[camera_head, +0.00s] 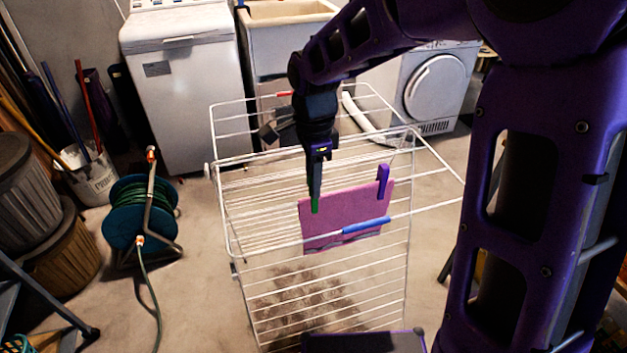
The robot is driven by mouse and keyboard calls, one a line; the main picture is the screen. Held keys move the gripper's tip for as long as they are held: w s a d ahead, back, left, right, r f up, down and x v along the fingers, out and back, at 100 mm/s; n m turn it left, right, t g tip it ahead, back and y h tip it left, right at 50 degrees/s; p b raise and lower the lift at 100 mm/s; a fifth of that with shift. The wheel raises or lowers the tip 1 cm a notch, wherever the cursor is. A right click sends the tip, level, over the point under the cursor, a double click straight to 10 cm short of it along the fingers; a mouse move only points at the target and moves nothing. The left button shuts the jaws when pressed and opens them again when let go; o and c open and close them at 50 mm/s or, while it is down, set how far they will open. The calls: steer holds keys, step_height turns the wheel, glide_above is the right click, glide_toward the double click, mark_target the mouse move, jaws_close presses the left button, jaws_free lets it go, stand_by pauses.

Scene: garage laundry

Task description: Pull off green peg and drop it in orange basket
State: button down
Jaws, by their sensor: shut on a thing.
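My gripper (314,199) points down at the top left corner of a pink cloth (345,215) hanging on a white drying rack (228,215). It is shut on the green peg (315,207), of which only a small lower part shows below the fingers. The peg is at the cloth's upper left edge; I cannot tell whether it still grips the cloth. A purple peg (383,180) stands at the cloth's upper right corner. The orange basket cannot be made out for certain.
A blue peg-like piece (366,226) lies across the cloth's lower part. A hose reel (140,212) stands left of the rack, with wicker baskets (62,255) farther left. A white washer (190,90) and a front-loading machine (435,88) are behind. Floor between reel and rack is clear.

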steer(key=shift+r+p, duration=1.65)
steer(key=shift+r, duration=0.9)
